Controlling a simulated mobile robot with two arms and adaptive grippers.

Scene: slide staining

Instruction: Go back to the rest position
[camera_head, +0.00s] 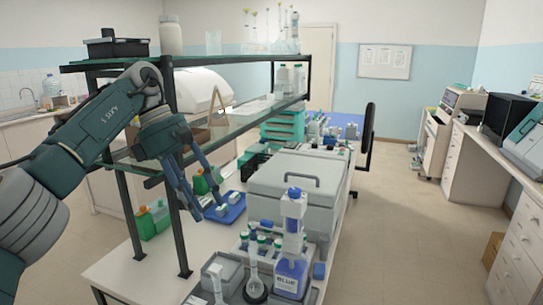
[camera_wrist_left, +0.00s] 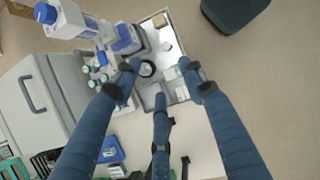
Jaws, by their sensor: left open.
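My left arm comes in from the left in the head view. Its gripper (camera_head: 210,206) hangs with fingers pointing down, open and empty, beside the shelf's post and in front of the small blue tray (camera_head: 238,213). In the left wrist view the open gripper (camera_wrist_left: 160,82) has its fingers spread, with nothing between them, and the grey tray (camera_wrist_left: 182,96) with staining items appears beyond the fingertips. My right gripper is not in view.
A shelf (camera_head: 215,60) with dark posts stands close to my left arm. A large grey box (camera_head: 300,183) and a bottle labelled BLUE (camera_head: 291,277) stand on the bench. Small capped bottles stand near the tray. The floor (camera_head: 405,240) at right is clear.

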